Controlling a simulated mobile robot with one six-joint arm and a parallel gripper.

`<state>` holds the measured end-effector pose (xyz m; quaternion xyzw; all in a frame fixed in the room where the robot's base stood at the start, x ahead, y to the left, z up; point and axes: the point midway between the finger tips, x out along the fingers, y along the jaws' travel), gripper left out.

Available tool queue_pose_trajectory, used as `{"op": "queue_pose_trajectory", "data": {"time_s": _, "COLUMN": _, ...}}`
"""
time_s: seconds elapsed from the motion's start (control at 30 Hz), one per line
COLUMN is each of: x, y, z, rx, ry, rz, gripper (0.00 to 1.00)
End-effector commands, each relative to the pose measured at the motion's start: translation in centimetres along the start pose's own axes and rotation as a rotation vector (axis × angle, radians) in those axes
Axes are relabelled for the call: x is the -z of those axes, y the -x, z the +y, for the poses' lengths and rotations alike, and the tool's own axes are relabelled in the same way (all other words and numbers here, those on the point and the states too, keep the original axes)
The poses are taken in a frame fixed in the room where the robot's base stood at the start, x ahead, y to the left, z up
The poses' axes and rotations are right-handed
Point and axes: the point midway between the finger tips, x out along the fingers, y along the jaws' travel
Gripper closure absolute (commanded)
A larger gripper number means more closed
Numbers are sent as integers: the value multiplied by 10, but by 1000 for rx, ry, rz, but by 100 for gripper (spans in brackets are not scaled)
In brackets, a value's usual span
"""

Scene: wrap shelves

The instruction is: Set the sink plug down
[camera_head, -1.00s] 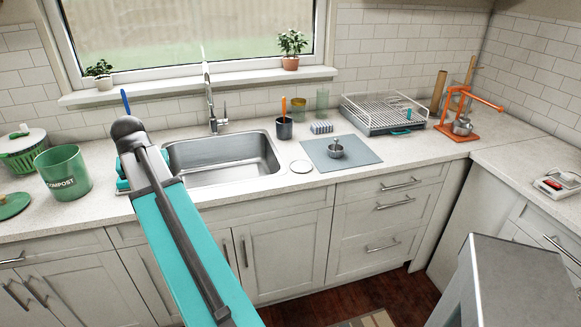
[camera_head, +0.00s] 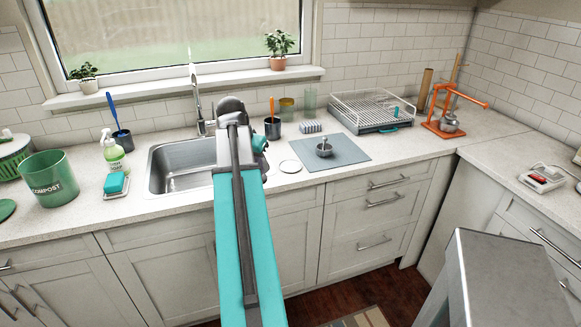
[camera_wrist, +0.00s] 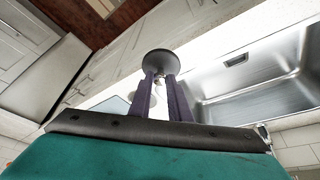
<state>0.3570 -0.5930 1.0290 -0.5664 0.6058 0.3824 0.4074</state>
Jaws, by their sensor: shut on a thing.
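The sink plug (camera_wrist: 161,62), a dark round disc with a small metal knob, is held between the fingers of my gripper (camera_wrist: 160,82) in the wrist view. The fingers are shut on its knob, and it is held up clear of the counter. In the head view my arm reaches over the right part of the steel sink (camera_head: 175,168). The sink also shows in the wrist view (camera_wrist: 250,95). A white round disc (camera_head: 290,166) lies on the counter right of the sink.
A grey mat (camera_head: 350,158) carries a small metal strainer (camera_head: 324,148). Behind are a dark cup (camera_head: 272,128), a sponge (camera_head: 311,127) and a dish rack (camera_head: 372,110). The faucet (camera_head: 200,115) stands behind the sink. A soap bottle (camera_head: 114,152) and compost bin (camera_head: 50,178) stand left.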

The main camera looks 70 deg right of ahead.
Motion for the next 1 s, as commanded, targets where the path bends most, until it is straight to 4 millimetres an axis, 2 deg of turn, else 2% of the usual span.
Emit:
{"op": "queue_pose_trajectory", "data": {"time_s": 0.03, "x": 10, "y": -4, "z": 16, "rx": -15, "ry": -38, "rz": 1, "gripper": 100}}
{"op": "queue_pose_trajectory", "data": {"time_s": 0.13, "x": 22, "y": -9, "z": 41, "rx": -38, "ry": -97, "rz": 3, "gripper": 100}}
{"op": "queue_pose_trajectory", "data": {"time_s": 0.33, "x": 36, "y": -15, "z": 70, "rx": -67, "ry": -166, "rz": 7, "gripper": 100}}
{"op": "queue_pose_trajectory", "data": {"time_s": 0.47, "x": 38, "y": -16, "z": 76, "rx": -72, "ry": -180, "rz": 8, "gripper": 100}}
{"op": "queue_pose_trajectory", "data": {"time_s": 0.8, "x": 39, "y": -16, "z": 75, "rx": -71, "ry": -179, "rz": 8, "gripper": 100}}
{"op": "queue_pose_trajectory", "data": {"time_s": 1.0, "x": 51, "y": -20, "z": 72, "rx": -72, "ry": -179, "rz": 7, "gripper": 100}}
